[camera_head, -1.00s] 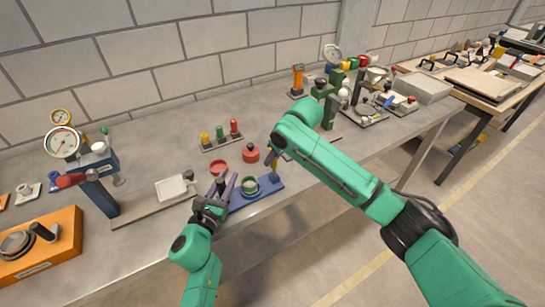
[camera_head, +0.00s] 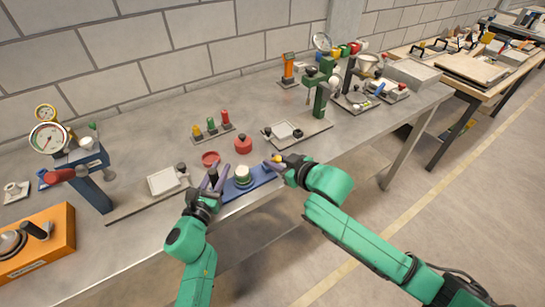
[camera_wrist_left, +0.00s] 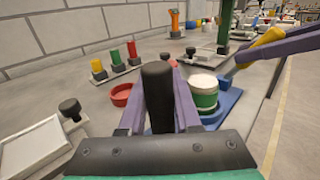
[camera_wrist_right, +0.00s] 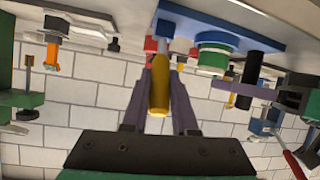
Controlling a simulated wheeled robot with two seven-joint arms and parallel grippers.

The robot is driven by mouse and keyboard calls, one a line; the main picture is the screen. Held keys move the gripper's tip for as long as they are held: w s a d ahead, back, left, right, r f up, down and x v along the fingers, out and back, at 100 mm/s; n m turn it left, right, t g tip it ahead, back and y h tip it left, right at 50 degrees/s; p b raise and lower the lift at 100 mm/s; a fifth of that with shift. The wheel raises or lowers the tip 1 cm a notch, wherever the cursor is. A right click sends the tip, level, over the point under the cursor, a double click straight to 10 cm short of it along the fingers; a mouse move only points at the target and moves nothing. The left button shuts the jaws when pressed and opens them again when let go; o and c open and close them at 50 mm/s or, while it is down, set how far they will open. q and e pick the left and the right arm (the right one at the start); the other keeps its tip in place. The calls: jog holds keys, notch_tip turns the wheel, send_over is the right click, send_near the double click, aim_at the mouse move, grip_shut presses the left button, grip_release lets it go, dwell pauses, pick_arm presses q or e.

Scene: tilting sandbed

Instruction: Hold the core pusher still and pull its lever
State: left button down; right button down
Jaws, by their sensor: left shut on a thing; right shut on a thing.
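The core pusher has a blue base (camera_head: 263,177) lying on the front edge of the metal bench. Its round green-banded cup with a white top (camera_head: 242,175) stands on the base; it also shows in the left wrist view (camera_wrist_left: 203,92). My left gripper (camera_head: 213,180) is shut on the upright black post (camera_wrist_left: 157,95) at the left end of the pusher. My right gripper (camera_head: 281,162) is shut on the yellow lever grip (camera_wrist_right: 159,85) at the right end. The lever leans outward to the right. In the right wrist view the picture is upside down.
A red dish (camera_head: 210,158) and a red knobbed piece (camera_head: 243,144) lie just behind the pusher. A rack of coloured pegs (camera_head: 212,131) stands behind them. A gauge press (camera_head: 90,170) is at left, a green press (camera_head: 320,90) at right. Open floor lies in front.

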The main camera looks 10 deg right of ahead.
jog(key=shift+s+f+t, duration=0.15)
jog(key=shift+s+t, duration=0.05)
jog(key=shift+t, duration=0.1)
jog(key=c, duration=0.7)
grip_release()
jog(key=shift+d, duration=0.1)
jog(key=v, duration=1.2)
jog(key=shift+d, duration=0.1)
pick_arm(q)
jog(key=c, duration=0.5)
grip_release()
